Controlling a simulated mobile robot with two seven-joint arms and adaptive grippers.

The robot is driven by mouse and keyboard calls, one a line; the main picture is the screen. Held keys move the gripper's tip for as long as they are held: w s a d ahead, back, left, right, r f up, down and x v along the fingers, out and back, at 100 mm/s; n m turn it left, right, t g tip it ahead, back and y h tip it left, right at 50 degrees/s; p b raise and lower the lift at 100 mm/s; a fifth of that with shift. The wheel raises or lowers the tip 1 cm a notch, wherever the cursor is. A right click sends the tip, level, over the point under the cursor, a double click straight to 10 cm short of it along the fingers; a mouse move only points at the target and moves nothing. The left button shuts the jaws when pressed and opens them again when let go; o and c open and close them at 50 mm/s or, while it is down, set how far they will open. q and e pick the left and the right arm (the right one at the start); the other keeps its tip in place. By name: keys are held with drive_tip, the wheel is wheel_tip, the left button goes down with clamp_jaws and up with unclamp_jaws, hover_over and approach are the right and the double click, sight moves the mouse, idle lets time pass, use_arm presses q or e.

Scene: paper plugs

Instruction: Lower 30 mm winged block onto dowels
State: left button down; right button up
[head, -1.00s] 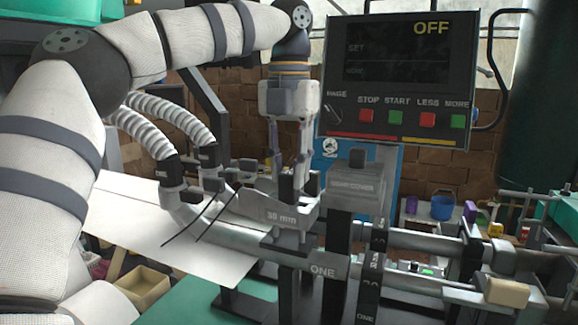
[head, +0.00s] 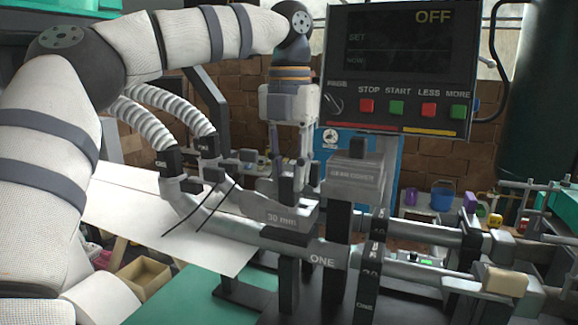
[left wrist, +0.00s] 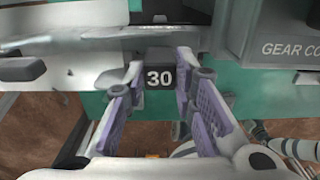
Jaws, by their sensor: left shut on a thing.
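The grey winged block (head: 284,218), marked 30 mm, is in my left gripper (head: 290,180) above the pipe marked ONE (head: 322,260). My left gripper points down and is shut on a dark upright part of the block. In the left wrist view, the block's dark top marked 30 (left wrist: 160,77) sits between the purple-padded fingers (left wrist: 160,100). The block is low over the dark support (head: 285,240); I cannot tell whether it touches. The dowels are hidden, so I cannot see how the block lines up with them. My right gripper is not in view.
The gear cover (head: 352,178) stands close to the right of the block. A control panel reading OFF (head: 398,60) is behind it. Ribbed hoses (head: 150,128) join the pipes at the left, over a white sheet (head: 130,220). A blue bucket (head: 442,196) is farther back.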

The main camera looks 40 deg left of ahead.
use_arm(q)
drive_tip(key=shift+f, duration=0.8)
drive_tip(key=c, duration=1.2)
unclamp_jaws()
drive_tip(key=shift+c, duration=0.2)
drive_tip(key=shift+r, duration=2.75)
wheel_tip(320, 180, up, 8)
drive_tip(key=shift+f, duration=0.25)
